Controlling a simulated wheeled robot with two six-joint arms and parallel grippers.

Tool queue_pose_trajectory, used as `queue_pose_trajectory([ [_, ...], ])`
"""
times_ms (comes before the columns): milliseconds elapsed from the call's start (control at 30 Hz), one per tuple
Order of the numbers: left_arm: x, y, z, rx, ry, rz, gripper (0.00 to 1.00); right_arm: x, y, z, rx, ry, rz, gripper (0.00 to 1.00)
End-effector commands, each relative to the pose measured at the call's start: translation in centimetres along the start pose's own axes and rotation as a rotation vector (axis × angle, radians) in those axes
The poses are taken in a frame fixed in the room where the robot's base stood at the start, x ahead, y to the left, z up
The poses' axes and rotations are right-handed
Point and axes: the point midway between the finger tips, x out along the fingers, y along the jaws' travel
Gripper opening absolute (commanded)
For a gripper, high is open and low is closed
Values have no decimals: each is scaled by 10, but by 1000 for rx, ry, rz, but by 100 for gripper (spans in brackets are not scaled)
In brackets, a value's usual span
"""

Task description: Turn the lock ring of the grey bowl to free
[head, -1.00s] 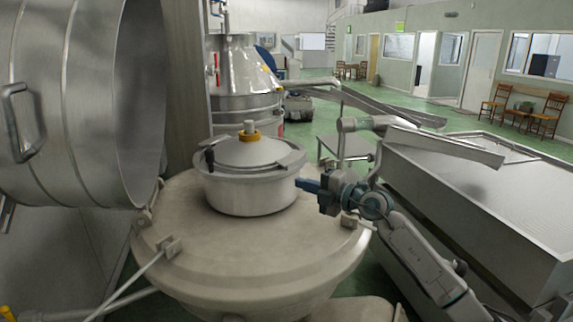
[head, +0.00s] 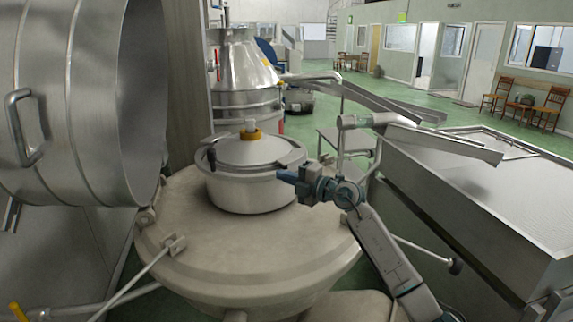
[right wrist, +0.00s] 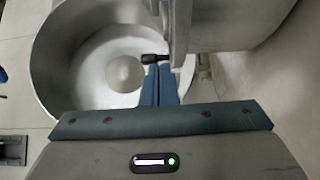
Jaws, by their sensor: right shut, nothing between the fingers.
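The grey bowl (head: 238,198) stands upright on the round cover of the machine in the middle of the head view. Its lock ring (head: 288,160) runs around the top edge, with a dark handle (head: 211,156) at the left. My left gripper is not in view.
A big steel drum (head: 80,110) stands close on the left. The machine's wide cover (head: 230,250) surrounds the bowl, with clamps at its rim. A steel trough (head: 470,190) and spouts are at the right. A conical separator (head: 243,75) stands behind.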

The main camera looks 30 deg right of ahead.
Motion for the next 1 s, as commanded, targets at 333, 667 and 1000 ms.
queue_pose_trajectory([
  [333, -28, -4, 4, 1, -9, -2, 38, 28, 2, 23, 1, -2, -4, 0],
  [667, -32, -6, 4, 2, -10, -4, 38, 22, 0, 38, 0, 0, -1, 0],
  [1000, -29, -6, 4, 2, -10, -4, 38, 22, -1, 39, 0, 6, -1, 0],
])
